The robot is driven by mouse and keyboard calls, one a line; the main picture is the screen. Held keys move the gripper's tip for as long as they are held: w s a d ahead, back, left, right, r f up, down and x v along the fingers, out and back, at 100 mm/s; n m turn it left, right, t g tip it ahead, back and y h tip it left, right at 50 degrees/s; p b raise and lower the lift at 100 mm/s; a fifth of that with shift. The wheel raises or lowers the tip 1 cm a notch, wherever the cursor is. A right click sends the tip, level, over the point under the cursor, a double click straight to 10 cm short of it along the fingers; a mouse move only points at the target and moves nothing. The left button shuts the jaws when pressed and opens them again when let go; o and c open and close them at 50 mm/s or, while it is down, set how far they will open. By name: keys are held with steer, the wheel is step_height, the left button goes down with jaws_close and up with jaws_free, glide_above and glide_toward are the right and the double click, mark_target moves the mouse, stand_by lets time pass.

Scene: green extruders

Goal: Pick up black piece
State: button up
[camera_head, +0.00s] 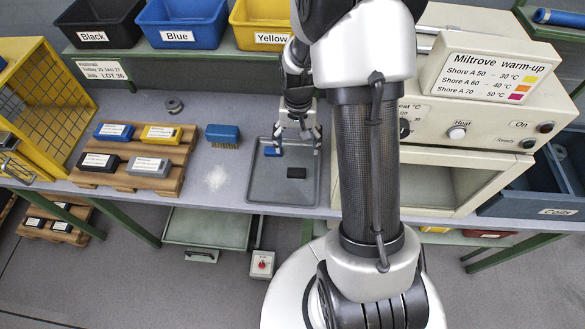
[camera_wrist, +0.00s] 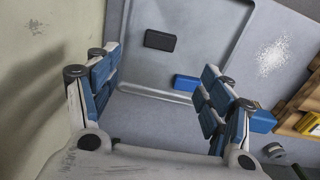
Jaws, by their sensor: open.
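A small black piece (camera_head: 296,172) lies in the grey tray (camera_head: 262,187) on the bench. It also shows in the wrist view (camera_wrist: 160,40), near the tray's far edge in that picture. A blue piece (camera_head: 273,151) lies in the same tray, up and left of the black one in the head view; in the wrist view it is the blue block (camera_wrist: 186,82). My gripper (camera_head: 299,132) is open and empty above the back of the tray. In the wrist view its blue-padded fingers (camera_wrist: 160,97) are wide apart, with the black piece beyond them.
A beige heater cabinet (camera_head: 455,180) stands just right of the tray. A pallet (camera_head: 135,160) with labelled blocks, a brush (camera_head: 222,134) and white powder (camera_head: 216,178) lie to the left. Black, blue and yellow bins (camera_head: 180,35) stand on the shelf behind.

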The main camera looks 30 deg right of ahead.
steer(key=b, duration=0.2)
glide_above(296, 174)
steer(key=f, duration=0.9)
steer(key=shift+w+d+f, duration=0.15)
steer(key=shift+w+d, duration=0.05)
steer(key=shift+w, duration=0.05)
steer(key=f, duration=0.1)
steer(key=f+b, duration=0.1)
steer(key=f, duration=0.1)
steer(key=f+b, duration=0.1)
steer(key=f, duration=0.1)
steer(key=shift+s+a+f, duration=0.1)
steer(key=shift+s+a, duration=0.15)
steer(key=shift+s, duration=0.05)
steer(key=shift+c, duration=0.2)
steer(key=c, duration=1.1)
step_height(296, 174, up, 20)
steer(key=p, duration=0.5)
